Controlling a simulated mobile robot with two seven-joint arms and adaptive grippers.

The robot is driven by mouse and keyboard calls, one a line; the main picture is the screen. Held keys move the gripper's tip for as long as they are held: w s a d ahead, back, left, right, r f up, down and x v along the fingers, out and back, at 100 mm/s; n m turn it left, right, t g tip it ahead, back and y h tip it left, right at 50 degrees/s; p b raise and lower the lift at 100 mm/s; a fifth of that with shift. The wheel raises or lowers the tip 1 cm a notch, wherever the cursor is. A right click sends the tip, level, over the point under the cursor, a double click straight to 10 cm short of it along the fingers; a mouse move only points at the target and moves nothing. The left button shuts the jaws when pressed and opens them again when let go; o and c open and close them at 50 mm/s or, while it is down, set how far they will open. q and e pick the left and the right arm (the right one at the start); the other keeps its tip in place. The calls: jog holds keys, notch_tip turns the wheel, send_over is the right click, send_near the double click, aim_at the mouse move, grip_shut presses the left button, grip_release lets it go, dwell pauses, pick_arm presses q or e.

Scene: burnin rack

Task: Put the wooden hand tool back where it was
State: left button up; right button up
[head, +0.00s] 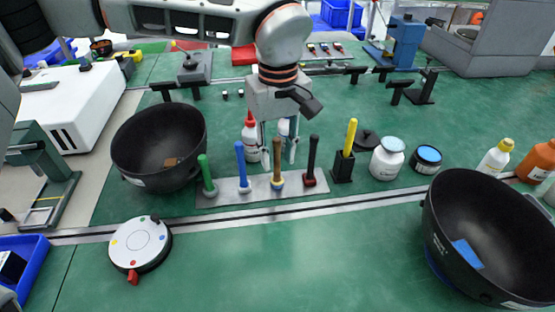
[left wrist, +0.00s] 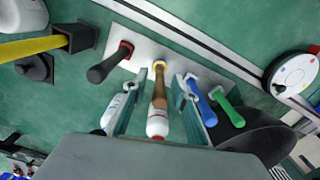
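The wooden hand tool (head: 278,160) has a brown handle and stands upright in a yellow-ringed place on the grey rack plate (head: 320,185). Green (head: 206,172), blue (head: 241,165) and black (head: 312,155) handled tools stand in the same row. My left gripper (head: 279,158) points down at the wooden tool with its fingers apart. In the left wrist view the wooden tool (left wrist: 160,88) shows between the two open fingers (left wrist: 160,108), with gaps visible on both sides. My right gripper is in neither view.
Bottles, one with a red cap (head: 250,138), stand close behind the gripper. A black bowl (head: 150,145) is left of the rack, and another (head: 490,235) is at the right. A round white disc device (head: 138,243) lies front left. The front middle of the green table is clear.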

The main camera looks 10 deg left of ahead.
pick_arm(q)
notch_tip(320, 180, up, 10)
jog(key=shift+p, duration=0.8)
